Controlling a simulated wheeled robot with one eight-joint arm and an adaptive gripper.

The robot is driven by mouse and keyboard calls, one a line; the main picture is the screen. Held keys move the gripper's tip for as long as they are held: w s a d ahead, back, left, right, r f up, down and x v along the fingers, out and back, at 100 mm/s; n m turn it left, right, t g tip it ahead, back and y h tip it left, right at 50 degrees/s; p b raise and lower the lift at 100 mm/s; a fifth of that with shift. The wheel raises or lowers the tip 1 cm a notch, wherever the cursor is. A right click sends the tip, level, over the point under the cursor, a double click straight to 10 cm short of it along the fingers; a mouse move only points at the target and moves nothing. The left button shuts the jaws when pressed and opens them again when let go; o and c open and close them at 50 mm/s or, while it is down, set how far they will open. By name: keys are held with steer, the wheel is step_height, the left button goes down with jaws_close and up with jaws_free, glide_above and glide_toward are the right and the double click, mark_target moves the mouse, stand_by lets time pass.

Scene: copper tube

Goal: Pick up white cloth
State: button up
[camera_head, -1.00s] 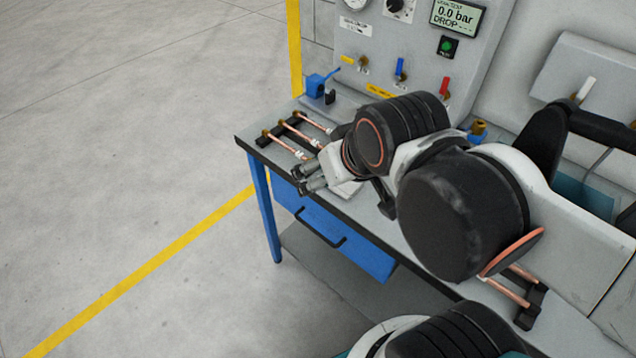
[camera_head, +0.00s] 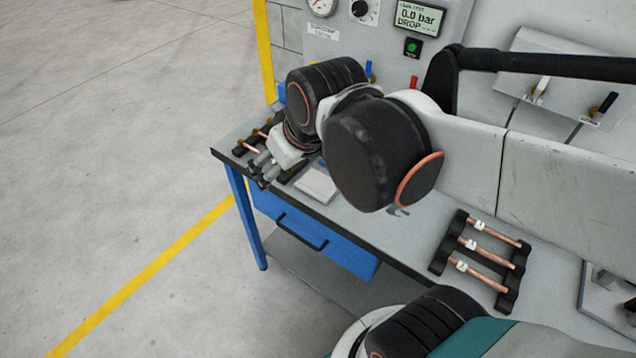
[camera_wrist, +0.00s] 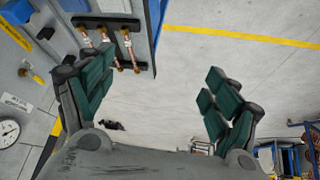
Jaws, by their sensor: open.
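The white cloth (camera_head: 316,185) looks like a flat, pale, folded square on the grey bench top, near its front edge. It lies to the right of my gripper (camera_head: 262,172) in the head view, and my wrist and arm hang above and behind it. My gripper is open and empty, apart from the cloth, near the bench's left front edge. In the wrist view the two dark green finger pads of my gripper (camera_wrist: 160,98) stand wide apart with floor seen between them. The cloth does not show in the wrist view.
A black rack with copper tubes (camera_wrist: 107,25) stands at the bench's left end, partly hidden by my gripper in the head view. Another tube rack (camera_head: 482,258) stands to the right. A test panel (camera_head: 400,45) rises behind. Open floor (camera_head: 110,130) lies left.

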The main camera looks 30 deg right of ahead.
steer(key=w+d+f+n+g+p, duration=0.1)
steer(key=w+d+n+g+p, duration=0.15)
steer(key=w, duration=0.65)
steer(key=g+p, duration=0.1)
steer(key=g, duration=0.1)
glide_toward(319, 182)
steer(key=f+b, duration=0.1)
steer(key=f, duration=0.2)
steer(key=w+f+b, duration=0.1)
steer(key=f+b, duration=0.2)
steer(key=f, duration=0.2)
steer(key=shift+w+f, duration=0.15)
steer(key=shift+f, duration=0.15)
steer(key=shift+r, duration=0.1)
steer(key=c, duration=1.1)
steer(key=shift+c, duration=0.2)
step_height(319, 182, up, 20)
steer(key=p, duration=0.5)
